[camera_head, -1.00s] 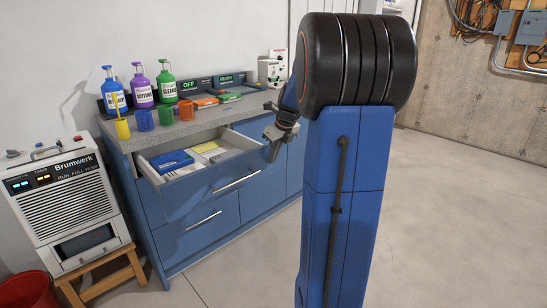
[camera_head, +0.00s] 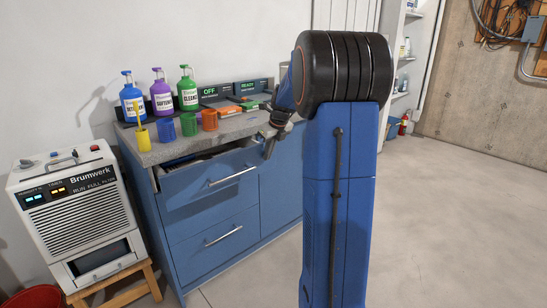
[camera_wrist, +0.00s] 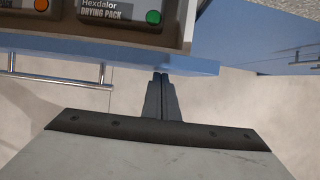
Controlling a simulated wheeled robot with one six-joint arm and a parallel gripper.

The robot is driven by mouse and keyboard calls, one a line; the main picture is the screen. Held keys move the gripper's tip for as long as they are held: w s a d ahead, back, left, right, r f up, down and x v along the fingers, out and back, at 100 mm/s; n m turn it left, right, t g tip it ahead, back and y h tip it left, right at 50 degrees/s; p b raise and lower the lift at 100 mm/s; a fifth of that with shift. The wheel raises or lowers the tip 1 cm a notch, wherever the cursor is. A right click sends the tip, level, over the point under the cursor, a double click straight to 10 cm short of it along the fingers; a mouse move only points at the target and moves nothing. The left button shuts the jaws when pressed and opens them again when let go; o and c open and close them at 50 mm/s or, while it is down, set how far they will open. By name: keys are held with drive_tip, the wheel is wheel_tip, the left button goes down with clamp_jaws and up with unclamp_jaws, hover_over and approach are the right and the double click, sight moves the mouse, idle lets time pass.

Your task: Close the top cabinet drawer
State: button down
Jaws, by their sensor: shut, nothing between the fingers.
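The top drawer (camera_head: 208,184) of the blue cabinet is slightly open. Its front stands a little out from the cabinet, and a narrow strip of the inside shows under the worktop. In the wrist view the blue drawer front (camera_wrist: 200,64) runs across the top, with its bar handle (camera_wrist: 50,82) to the left. My gripper (camera_wrist: 161,75) is shut and empty, its fingertips at the front near the right end; I cannot tell whether they touch.
Bottles (camera_head: 161,93) and coloured cups (camera_head: 188,124) stand on the worktop. A lower drawer (camera_head: 214,236) is shut. A white Brumwerk unit (camera_head: 75,215) on a wooden stool is at the left. Open floor (camera_head: 440,220) lies at the right.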

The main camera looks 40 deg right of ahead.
drive_tip(key=w, duration=0.9)
drive_tip(key=shift+a, duration=0.15)
drive_tip(key=shift+s, duration=0.2)
